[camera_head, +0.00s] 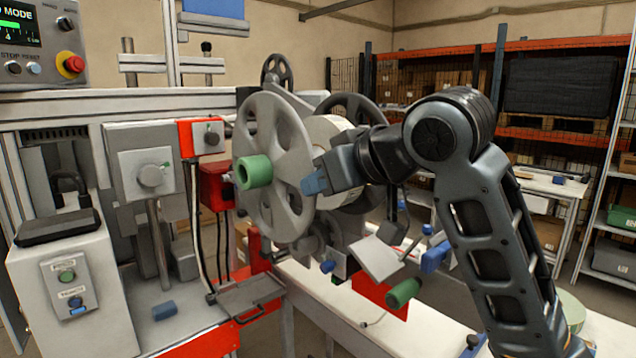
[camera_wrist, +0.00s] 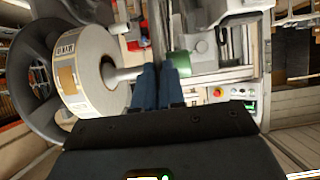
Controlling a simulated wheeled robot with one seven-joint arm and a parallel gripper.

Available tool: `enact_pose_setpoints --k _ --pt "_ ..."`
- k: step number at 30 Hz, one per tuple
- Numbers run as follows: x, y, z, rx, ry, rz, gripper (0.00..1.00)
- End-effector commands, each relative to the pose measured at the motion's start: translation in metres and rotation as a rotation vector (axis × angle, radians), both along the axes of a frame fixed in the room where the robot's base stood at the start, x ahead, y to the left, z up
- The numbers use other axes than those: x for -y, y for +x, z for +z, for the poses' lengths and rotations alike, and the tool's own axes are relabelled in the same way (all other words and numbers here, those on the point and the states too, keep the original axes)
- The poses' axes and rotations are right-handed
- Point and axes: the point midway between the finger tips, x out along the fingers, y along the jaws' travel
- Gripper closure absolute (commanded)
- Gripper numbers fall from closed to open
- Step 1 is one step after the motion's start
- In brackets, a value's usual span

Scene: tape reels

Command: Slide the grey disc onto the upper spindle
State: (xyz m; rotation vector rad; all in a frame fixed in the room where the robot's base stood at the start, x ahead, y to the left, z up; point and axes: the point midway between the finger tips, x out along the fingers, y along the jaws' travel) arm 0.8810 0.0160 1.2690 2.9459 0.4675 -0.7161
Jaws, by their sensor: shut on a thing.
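The grey disc (camera_head: 280,172) stands upright in the head view, a spoked wheel with a green hub (camera_head: 253,172) on its left face. My gripper (camera_head: 316,182) is shut on its right rim with blue fingertips. In the wrist view my gripper (camera_wrist: 158,76) points away, with the green hub (camera_wrist: 181,64) to its right. A white tape roll (camera_head: 330,150) is behind the disc. In the wrist view the roll (camera_wrist: 90,75) sits at left, and the upper spindle (camera_wrist: 122,76) sticks out of it toward the disc. Whether its tip enters the disc's hole is hidden.
A machine panel with grey boxes (camera_head: 148,174) and a red bracket (camera_head: 215,186) stands left of the disc. Below right are a tilted light plate (camera_head: 376,257) and a green cylinder (camera_head: 403,293). A control box with a red button (camera_head: 74,64) is at upper left.

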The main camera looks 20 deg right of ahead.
Motion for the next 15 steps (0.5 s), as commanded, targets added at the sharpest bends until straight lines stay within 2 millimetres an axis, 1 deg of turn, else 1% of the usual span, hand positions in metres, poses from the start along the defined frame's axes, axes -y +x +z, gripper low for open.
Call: enact_pose_setpoints --k 4,15 --pt "0.005 0.002 0.001 0.003 0.001 -0.002 1.00" --pt "0.027 0.009 0.002 0.003 0.001 -0.002 1.00"
